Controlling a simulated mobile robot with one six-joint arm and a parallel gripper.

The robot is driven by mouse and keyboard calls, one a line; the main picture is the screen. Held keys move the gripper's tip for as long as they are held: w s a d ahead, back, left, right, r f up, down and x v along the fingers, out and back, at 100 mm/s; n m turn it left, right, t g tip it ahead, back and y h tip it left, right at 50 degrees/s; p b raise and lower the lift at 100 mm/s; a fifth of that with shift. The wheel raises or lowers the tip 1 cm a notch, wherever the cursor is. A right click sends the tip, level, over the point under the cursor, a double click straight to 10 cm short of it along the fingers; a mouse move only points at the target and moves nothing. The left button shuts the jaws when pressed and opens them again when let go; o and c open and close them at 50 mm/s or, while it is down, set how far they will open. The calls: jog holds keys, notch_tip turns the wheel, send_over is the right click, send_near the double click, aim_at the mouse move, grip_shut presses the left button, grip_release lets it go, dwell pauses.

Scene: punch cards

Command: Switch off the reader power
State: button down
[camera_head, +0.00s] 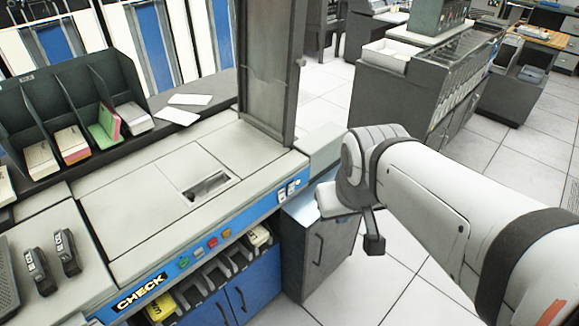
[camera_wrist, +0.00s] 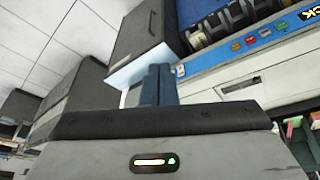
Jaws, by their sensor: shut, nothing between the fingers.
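The reader (camera_head: 150,200) is a grey-topped machine with a blue front strip. A pair of small white rocker switches (camera_head: 288,190) sits at the right end of that strip. In the wrist view the switches (camera_wrist: 180,70) show small, just right of my fingertips. Which way each rocker is tipped is too small to tell. My gripper (camera_head: 374,242) is to the right of the switches and apart from them, at the end of my white arm. In the wrist view its two dark fingers (camera_wrist: 160,70) are together, with nothing between them.
Coloured buttons (camera_head: 198,251) and a CHECK label (camera_head: 140,292) lie along the strip. A dark post (camera_head: 268,65) rises behind the switches. A grey cabinet (camera_head: 322,245) stands below right. Card bins (camera_head: 75,110) hold decks at left. Tiled floor (camera_head: 400,270) is open at right.

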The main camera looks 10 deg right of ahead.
jog(key=w+d+f+n+t+b, duration=0.35)
jog(key=w+f+b, duration=0.25)
jog(key=w, duration=0.2)
jog(key=w+d+f+n+t+b, duration=0.35)
jog(key=w+f+b, duration=0.25)
jog(key=w, duration=0.2)
jog(key=w+d+f+n+t+b, duration=0.2)
jog(key=w+d+f+n+b, duration=0.1)
jog(key=w+f+n+b, duration=0.35)
notch_tip(320, 180, down, 16)
jog(key=w+a+n+t+y+b, duration=0.2)
jog(key=w+n+y+b, duration=0.1)
jog(key=n+y+b, duration=0.8)
jog(key=shift+t+y+b, duration=0.4)
jog(key=shift+y+b, duration=0.1)
jog(key=shift+b, duration=0.45)
jog(key=shift+a+r, duration=0.1)
jog(key=shift+a, duration=0.05)
send_near(294, 186)
jog(key=x, duration=0.6)
jog(key=shift+w+a+r+b, duration=0.2)
jog(key=shift+a+r+b, duration=0.05)
jog(key=shift+a+b, duration=0.1)
